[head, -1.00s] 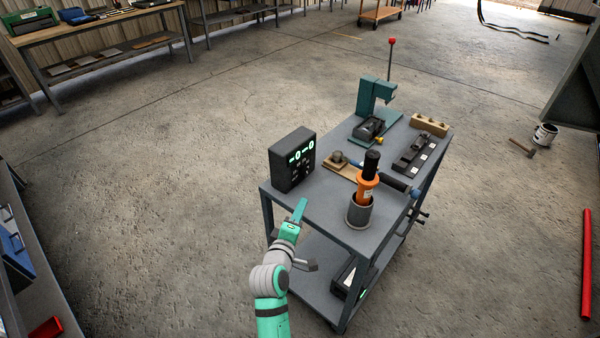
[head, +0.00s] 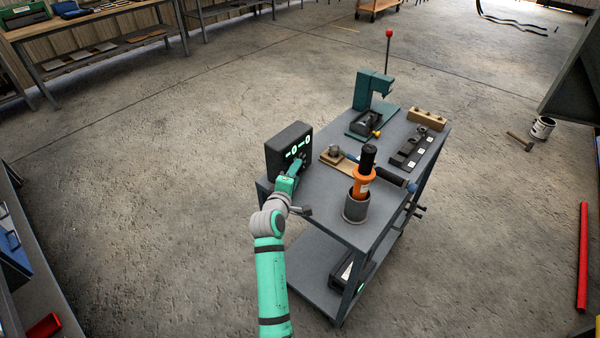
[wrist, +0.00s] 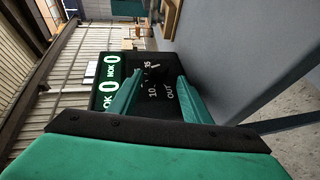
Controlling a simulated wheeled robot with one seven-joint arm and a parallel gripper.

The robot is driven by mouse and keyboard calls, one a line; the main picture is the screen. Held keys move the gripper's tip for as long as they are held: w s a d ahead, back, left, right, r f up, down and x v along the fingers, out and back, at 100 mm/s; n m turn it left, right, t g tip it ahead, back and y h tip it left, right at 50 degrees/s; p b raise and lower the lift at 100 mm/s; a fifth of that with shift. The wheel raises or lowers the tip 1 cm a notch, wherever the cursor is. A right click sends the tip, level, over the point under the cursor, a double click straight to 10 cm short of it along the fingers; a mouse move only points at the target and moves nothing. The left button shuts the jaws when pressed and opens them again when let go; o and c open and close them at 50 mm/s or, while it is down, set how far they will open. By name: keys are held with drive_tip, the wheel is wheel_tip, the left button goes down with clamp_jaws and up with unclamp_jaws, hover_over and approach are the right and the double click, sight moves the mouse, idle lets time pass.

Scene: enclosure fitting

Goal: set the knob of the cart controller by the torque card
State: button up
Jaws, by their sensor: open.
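The cart controller (head: 287,148) is a black box standing upright at the left end of the cart top. My gripper (head: 290,176) is close in front of the controller's face. In the wrist view the two green fingers of my gripper (wrist: 155,98) are apart, one on each side of the panel markings. The knob itself is hard to make out between them. I cannot pick out the torque card.
The grey cart (head: 325,222) also bears an orange-and-black tool in a grey cup (head: 356,208), a wooden block with a round part (head: 335,155), a teal press (head: 372,92) and a black rack (head: 413,148).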

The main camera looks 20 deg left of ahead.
drive_tip(key=shift+w+d+f, duration=0.1)
drive_tip(key=shift+w+d, duration=0.35)
drive_tip(key=shift+w, duration=0.35)
drive_tip(key=c, duration=0.7)
drive_tip(key=shift+w, duration=0.1)
drive_tip(key=c, duration=0.3)
drive_tip(key=shift+c, duration=0.2)
